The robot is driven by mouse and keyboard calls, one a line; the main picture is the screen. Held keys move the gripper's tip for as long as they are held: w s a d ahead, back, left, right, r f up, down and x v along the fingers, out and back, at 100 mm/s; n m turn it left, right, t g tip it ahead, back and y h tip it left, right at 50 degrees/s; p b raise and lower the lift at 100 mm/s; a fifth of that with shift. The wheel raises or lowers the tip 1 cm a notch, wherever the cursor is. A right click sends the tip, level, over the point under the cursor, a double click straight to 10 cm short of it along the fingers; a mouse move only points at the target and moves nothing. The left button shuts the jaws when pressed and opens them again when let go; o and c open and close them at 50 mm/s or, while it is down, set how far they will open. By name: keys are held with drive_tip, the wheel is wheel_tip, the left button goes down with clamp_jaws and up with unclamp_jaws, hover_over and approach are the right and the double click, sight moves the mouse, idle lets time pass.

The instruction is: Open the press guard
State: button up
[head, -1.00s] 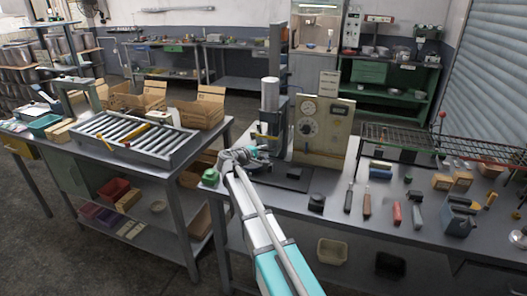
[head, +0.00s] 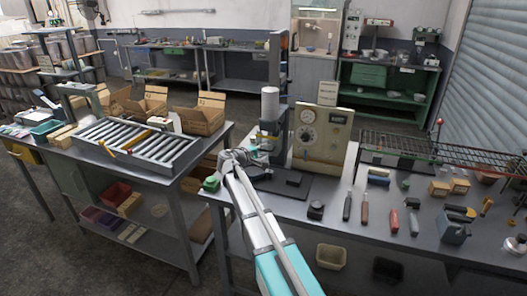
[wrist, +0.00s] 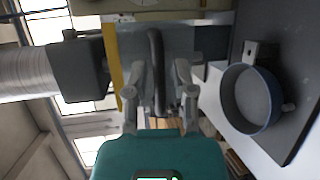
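The press stands on the bench, with a pale cylinder (head: 270,104) on top and a beige control panel (head: 322,134) to its right. In the wrist view the pale cylinder (wrist: 26,73) lies sideways at the left, joined to a dark block (wrist: 78,68). A grey panel with a yellow edge strip (wrist: 112,55), seemingly the press guard, fills the upper middle. A dark upright handle bar (wrist: 156,70) stands in front of it. My gripper (wrist: 159,92) is open, one finger on each side of the bar, with gaps showing. In the head view my gripper (head: 246,160) is at the press's left front.
A round blue-grey dish (wrist: 252,98) sits at the right in the wrist view. A roller tray (head: 135,143) is on the left table. Hand tools, including a red-handled one (head: 394,221), lie right of the press. A green object (head: 211,183) is at the bench corner.

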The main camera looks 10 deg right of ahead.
drive_tip(key=shift+o, duration=0.2)
drive_tip(key=shift+f, duration=0.1)
wheel_tip(320, 180, down, 9)
drive_tip(key=b, duration=0.9)
drive_tip(key=shift+s+a, duration=0.15)
drive_tip(key=p+v, duration=0.3)
drive_tip(key=v, duration=1)
drive_tip(key=s+d+f+m+g+y+b, duration=0.2)
drive_tip(key=s+d+f+m+g, duration=0.1)
drive_tip(key=s+f, duration=0.3)
drive_tip(key=s+d+f+m+g+y+b, duration=0.2)
drive_tip(key=s+d+f, duration=0.4)
drive_tip(key=s, duration=0.3)
drive_tip(key=shift+d+f+m+g+y, duration=0.3)
drive_tip(key=shift+f+m+g, duration=0.1)
drive_tip(key=shift+f+g, duration=0.1)
drive_tip(key=shift+s+a, duration=0.1)
drive_tip(key=shift+s, duration=0.05)
